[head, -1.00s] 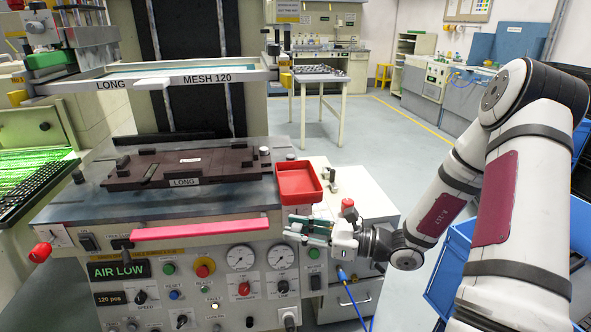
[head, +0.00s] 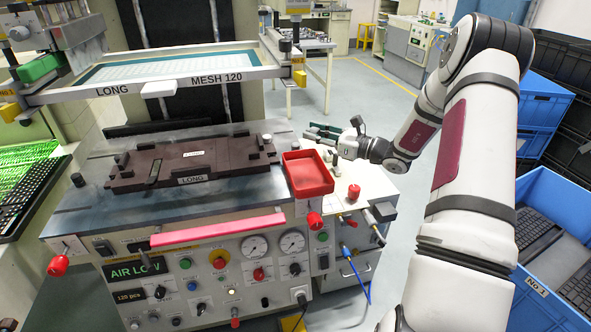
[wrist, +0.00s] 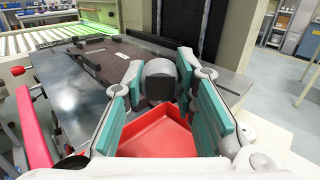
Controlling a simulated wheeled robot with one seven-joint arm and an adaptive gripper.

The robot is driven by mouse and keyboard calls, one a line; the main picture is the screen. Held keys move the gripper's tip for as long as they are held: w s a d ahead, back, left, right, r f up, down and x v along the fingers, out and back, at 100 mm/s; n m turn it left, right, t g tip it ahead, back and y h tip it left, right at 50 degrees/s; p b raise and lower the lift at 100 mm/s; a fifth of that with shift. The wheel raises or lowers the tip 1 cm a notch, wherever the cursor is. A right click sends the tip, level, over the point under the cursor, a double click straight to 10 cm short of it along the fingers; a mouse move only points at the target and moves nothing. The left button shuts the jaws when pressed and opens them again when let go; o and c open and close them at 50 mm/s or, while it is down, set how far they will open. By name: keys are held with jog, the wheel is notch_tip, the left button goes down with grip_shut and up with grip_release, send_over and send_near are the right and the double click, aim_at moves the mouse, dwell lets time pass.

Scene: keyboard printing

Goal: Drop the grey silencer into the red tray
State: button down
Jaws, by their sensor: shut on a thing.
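The grey silencer (wrist: 160,69) is a short cylinder with a dark end, held at the tips of my gripper (wrist: 158,82) in the wrist view. The teal-padded fingers stand on both sides of it. In the head view my gripper (head: 320,134) is at the back right of the red tray, and the silencer cannot be made out there. The red tray (head: 307,172) sits at the machine's right corner. It also shows below the fingers in the wrist view (wrist: 155,137), and its visible floor is empty.
The printing machine carries a brown LONG fixture (head: 190,160) left of the tray, under the raised MESH 120 screen frame (head: 180,83). A red knob (head: 353,192) stands on the cabinet right of the tray. A blue crate (head: 545,215) with keyboards is at the right.

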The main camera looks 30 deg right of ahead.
jog(key=shift+w+f, duration=0.1)
jog(key=shift+f+b, duration=0.4)
jog(key=shift+f, duration=0.15)
jog(key=shift+f+b, duration=1.15)
jog(key=shift+f, duration=1.15)
jog(key=c, duration=1.2)
grip_release()
jog(key=v, duration=1.2)
